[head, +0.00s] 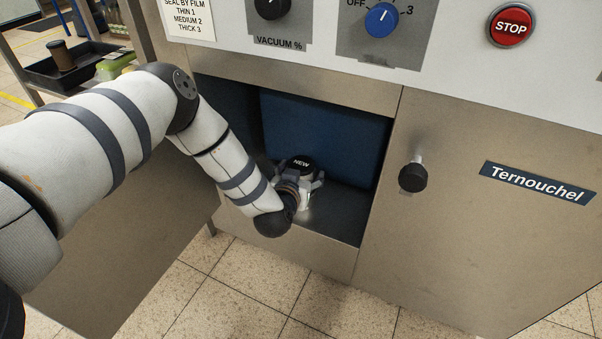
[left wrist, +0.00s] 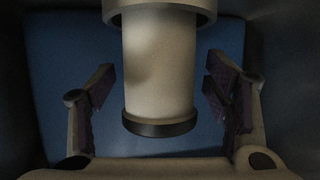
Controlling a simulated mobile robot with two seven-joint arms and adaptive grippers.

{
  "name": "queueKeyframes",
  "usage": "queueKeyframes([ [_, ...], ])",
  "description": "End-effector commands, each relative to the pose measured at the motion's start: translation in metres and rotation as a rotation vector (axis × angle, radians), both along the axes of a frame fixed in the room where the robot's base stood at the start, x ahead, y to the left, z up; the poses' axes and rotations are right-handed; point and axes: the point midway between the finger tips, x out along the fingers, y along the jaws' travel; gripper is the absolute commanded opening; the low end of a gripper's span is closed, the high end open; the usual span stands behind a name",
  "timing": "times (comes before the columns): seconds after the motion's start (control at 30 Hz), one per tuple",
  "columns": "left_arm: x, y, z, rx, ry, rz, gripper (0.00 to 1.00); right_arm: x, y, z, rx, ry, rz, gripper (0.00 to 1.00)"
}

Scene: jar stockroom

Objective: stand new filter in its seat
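The new filter (head: 301,162), a pale cylinder with a black cap marked NEW, is in the open compartment low in the machine. My left gripper (head: 299,176) reaches in with one finger on each side of it. In the left wrist view the filter (left wrist: 160,70) runs between the fingers of my left gripper (left wrist: 166,92), with a clear gap on both sides, so the gripper is open. A dark band rounds one end of the filter and a wider pale ring (left wrist: 160,17) surrounds the other. I cannot tell for certain whether this ring is the seat. My right gripper is not in view.
The compartment has a blue back wall (head: 325,135) and steel edges; its floor is free to the right. A door with a black knob (head: 413,177) stands right of it. Dials and a red STOP button (head: 510,26) are above. A shelf with a black tray (head: 75,65) is far left.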

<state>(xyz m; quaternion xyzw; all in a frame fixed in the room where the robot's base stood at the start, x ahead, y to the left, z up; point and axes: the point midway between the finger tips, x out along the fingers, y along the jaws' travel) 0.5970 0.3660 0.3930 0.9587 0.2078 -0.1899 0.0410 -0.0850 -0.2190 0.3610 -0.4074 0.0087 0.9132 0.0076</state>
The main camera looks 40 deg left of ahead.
Motion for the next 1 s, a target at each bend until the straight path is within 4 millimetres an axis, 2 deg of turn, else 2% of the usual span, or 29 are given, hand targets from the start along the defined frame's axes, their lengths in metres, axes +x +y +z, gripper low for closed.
queueKeyframes([
  [0.17,-0.001,0.0,0.006,0.0,-0.001,0.0,0.71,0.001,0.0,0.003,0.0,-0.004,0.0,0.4],
  [0.27,-0.018,-0.009,0.017,-0.001,0.0,-0.003,0.71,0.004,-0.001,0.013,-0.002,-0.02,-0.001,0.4],
  [0.53,-0.078,-0.037,0.044,-0.001,0.0,-0.002,0.71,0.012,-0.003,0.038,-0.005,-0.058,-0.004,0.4],
  [0.63,-0.092,-0.042,0.048,0.0,0.0,-0.001,0.71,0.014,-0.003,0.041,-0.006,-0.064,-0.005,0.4],
  [0.77,-0.101,-0.046,0.05,0.0,0.0,-0.001,0.71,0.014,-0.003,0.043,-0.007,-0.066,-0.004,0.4],
  [0.87,-0.103,-0.047,0.048,-0.001,0.005,-0.004,0.71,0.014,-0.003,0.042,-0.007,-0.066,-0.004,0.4],
  [0.9,-0.108,-0.052,0.042,-0.013,0.027,-0.016,0.71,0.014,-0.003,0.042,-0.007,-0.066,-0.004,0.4],
  [0.97,-0.128,-0.069,0.02,-0.049,0.107,-0.061,0.71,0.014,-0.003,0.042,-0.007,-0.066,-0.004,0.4],
  [1.0,-0.152,-0.087,-0.001,-0.09,0.196,-0.107,0.71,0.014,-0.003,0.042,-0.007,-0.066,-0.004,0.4],
])
